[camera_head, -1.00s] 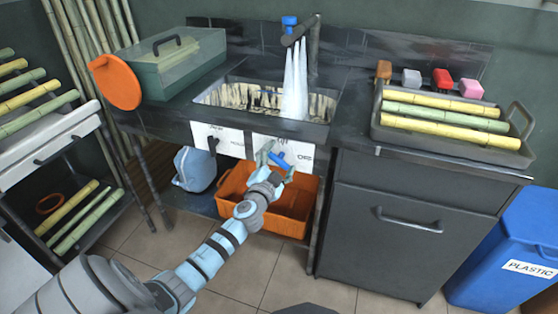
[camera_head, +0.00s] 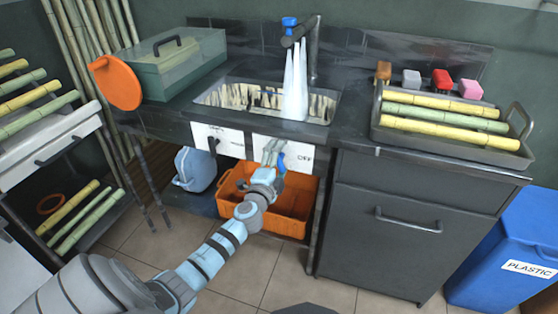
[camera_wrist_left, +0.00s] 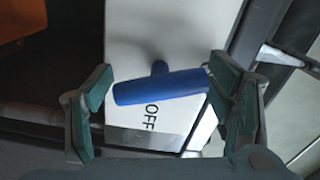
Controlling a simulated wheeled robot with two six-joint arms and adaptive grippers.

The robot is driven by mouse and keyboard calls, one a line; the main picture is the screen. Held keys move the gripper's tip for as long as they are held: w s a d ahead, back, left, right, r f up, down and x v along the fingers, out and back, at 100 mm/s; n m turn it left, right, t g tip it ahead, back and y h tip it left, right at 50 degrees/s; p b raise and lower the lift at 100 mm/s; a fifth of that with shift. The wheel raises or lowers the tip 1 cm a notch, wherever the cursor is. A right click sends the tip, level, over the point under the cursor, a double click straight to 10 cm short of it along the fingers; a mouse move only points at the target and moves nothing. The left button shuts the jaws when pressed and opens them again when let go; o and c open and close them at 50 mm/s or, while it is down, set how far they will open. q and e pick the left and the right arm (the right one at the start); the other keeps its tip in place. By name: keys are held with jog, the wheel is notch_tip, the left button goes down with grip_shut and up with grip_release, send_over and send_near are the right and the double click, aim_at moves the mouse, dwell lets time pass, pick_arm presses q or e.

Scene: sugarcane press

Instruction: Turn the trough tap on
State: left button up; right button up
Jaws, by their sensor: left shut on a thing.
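A blue lever (camera_head: 282,162) sits on a white panel (camera_head: 262,148) below the sink front. In the left wrist view the lever (camera_wrist_left: 160,86) lies across the panel, with "OFF" printed beside it. My left gripper (camera_head: 270,160) is at the lever. In the left wrist view its two fingers (camera_wrist_left: 165,95) stand on either side of the lever's ends, closed on it lengthwise. White water streams (camera_head: 296,85) fall from the dark faucet (camera_head: 313,50) with a blue knob (camera_head: 289,23) into the sink (camera_head: 215,96).
An orange crate (camera_head: 290,205) stands under the panel. A dark cabinet (camera_head: 400,240) stands right of the gripper. A tray (camera_head: 455,150) of cane sits on the counter.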

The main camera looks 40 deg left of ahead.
dwell(0.3)
pick_arm(q)
jog(key=o, duration=1)
jog(key=shift+o, duration=0.2)
jog(key=v, duration=1.2)
jog(key=shift+w+d, duration=0.1)
